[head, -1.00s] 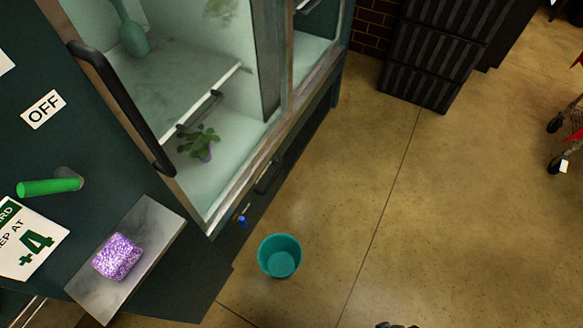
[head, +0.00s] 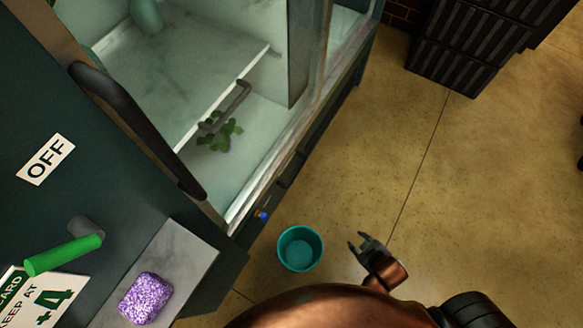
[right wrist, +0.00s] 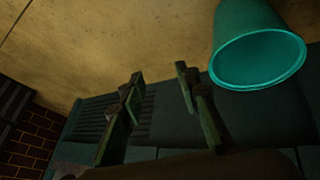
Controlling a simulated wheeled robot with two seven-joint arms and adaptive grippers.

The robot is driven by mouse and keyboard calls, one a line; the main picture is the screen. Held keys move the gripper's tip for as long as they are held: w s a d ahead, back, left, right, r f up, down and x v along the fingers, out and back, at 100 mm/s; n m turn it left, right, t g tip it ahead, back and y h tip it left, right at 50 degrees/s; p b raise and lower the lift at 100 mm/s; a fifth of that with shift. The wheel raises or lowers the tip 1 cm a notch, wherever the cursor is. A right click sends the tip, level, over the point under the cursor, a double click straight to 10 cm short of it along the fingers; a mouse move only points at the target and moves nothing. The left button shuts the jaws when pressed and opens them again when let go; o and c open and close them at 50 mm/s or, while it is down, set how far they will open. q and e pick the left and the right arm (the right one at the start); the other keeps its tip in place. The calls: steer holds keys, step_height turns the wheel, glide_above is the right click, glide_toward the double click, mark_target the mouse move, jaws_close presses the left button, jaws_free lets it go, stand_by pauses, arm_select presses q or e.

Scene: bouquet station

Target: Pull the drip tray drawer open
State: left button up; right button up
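The drip tray drawer (head: 293,166) is the dark front low under the glass cabinet, with a dark handle on it; it looks closed, though it is in shadow. My right gripper (head: 358,241) is over the floor, to the right of the drawer and clear of it. Its two fingers are apart with nothing between them, as the right wrist view (right wrist: 160,90) also shows. That view faces a dark teal panel with slats, and I cannot tell whether the drawer is in it. My left gripper is out of view.
A teal bucket (head: 300,250) stands on the floor between my right gripper and the cabinet; it is close by in the right wrist view (right wrist: 258,50). A blue tap (head: 262,214) sticks out near the cabinet's corner. A purple sponge-like block (head: 146,297) lies on a grey shelf.

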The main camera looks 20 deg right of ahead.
steer(key=w+d+r+n+t, duration=0.1)
steer(key=w+n+t, duration=0.35)
steer(key=w, duration=0.95)
steer(key=n+t+y+b, duration=0.2)
steer(key=n+y, duration=0.8)
steer(key=n, duration=0.6)
glide_toward(296, 170)
steer(key=w+a+f, duration=0.2)
steer(key=shift+g, duration=0.25)
steer(key=b+x, duration=0.1)
steer(key=x, duration=0.2)
steer(key=b+x, duration=0.1)
steer(key=x, duration=0.2)
steer(key=shift+w+d+r, duration=0.15)
steer(key=shift+w+d, duration=0.05)
steer(key=shift+w, duration=0.05)
steer(key=shift+w+a+b, duration=0.3)
steer(key=shift+w, duration=0.1)
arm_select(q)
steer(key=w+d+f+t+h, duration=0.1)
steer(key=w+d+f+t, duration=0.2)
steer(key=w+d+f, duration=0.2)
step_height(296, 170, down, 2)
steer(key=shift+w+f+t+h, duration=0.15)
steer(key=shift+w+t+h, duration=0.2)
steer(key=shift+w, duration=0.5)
arm_select(e)
steer(key=shift+r, duration=0.1)
jaws_close()
